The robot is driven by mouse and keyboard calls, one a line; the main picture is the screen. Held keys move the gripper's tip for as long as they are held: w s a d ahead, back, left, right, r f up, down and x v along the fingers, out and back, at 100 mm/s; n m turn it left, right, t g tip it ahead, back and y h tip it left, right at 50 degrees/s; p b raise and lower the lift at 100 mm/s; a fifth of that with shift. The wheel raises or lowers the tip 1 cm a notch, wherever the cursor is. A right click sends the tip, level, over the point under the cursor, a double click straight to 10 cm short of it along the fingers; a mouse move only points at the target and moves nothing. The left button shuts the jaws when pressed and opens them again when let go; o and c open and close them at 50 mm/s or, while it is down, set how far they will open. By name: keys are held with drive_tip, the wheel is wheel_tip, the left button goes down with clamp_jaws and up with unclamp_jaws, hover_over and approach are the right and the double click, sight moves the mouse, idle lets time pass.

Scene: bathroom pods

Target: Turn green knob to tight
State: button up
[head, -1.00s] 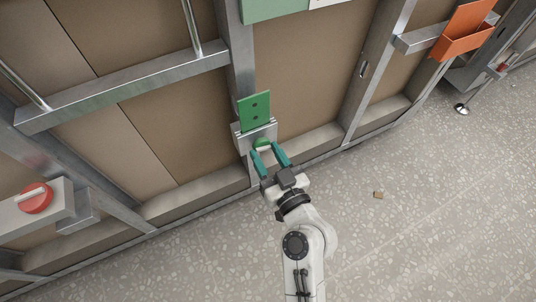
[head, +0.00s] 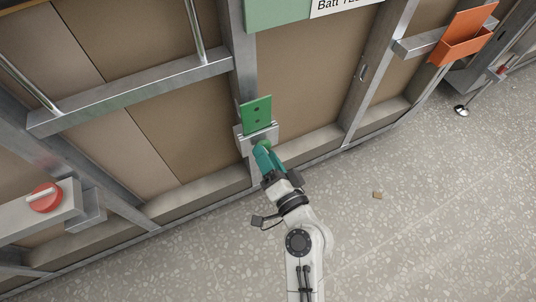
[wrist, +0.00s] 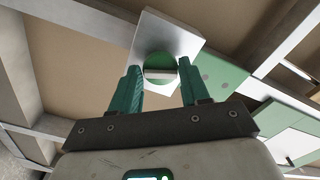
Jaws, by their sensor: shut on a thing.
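The green knob (head: 264,143) sits on a grey metal box (head: 244,142) low on a frame post, below a green plate (head: 257,115). In the wrist view the knob (wrist: 159,62) is a round green disc with a pale bar across it, lying level in the picture. My gripper (head: 263,149) is at the knob, its teal fingers shut on it. In the wrist view my gripper (wrist: 160,74) has one finger at each side of the knob. The fingers partly hide the knob in the head view.
A red knob (head: 45,198) on a grey box stands at the left. An orange holder (head: 466,40) is at the upper right. Metal frame rails and brown panels (head: 310,75) surround the knob.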

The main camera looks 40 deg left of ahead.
drive_tip(key=shift+m+p, duration=0.65)
drive_tip(key=shift+m, duration=1.35)
drive_tip(key=o, duration=1.1)
drive_tip(key=shift+c, duration=0.2)
drive_tip(key=p+v, duration=0.1)
drive_tip(key=v, duration=0.9)
drive_tip(key=shift+s+d, duration=0.15)
drive_tip(key=shift+d, duration=0.2)
